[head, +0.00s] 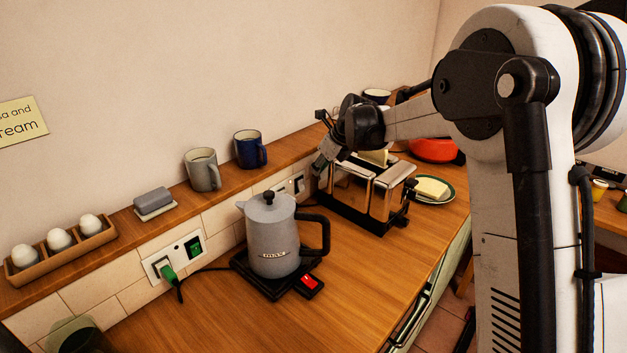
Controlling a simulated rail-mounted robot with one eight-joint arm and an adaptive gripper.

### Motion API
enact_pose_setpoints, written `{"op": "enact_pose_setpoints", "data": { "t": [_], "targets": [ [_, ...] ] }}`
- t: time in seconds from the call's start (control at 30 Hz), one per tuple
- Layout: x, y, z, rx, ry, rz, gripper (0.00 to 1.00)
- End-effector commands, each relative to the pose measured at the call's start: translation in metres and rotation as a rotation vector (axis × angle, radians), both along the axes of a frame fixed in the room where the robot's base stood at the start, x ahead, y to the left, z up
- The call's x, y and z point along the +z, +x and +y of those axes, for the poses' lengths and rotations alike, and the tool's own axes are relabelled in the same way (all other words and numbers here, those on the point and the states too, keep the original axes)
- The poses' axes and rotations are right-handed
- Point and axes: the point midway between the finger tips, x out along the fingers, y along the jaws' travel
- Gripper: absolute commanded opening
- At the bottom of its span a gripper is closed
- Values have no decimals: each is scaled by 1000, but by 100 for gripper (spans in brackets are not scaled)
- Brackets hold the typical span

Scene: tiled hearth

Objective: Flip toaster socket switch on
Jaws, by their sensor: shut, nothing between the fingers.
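The chrome toaster (352,188) stands on the wooden counter right of the kettle, with a pale slice showing at its top. A white wall socket (282,187) is set in the tiles just left of the toaster. It has a dark switch (299,185), whose position is too small to tell. My gripper (319,166) is shut and empty. It points down and left, above the toaster's left end and to the upper right of the socket. It appears apart from the switch. The toaster's plug cannot be made out.
A grey kettle (272,235) on its black base stands in front and left of that socket. A second socket (161,264) holds a green plug. Grey (202,172) and blue (247,150) mugs stand on the ledge above. A butter plate (434,190) lies right of the toaster.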

Motion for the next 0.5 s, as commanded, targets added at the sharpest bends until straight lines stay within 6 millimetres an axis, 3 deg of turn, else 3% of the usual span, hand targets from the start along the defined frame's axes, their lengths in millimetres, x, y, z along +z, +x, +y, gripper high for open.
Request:
{"op": "enact_pose_setpoints", "data": {
  "t": [0.2,0.5],
  "targets": [
    [33,-5,-6,-1,0,0,0],
    [45,-7,-8,0,0,0,0]
  ]
}}
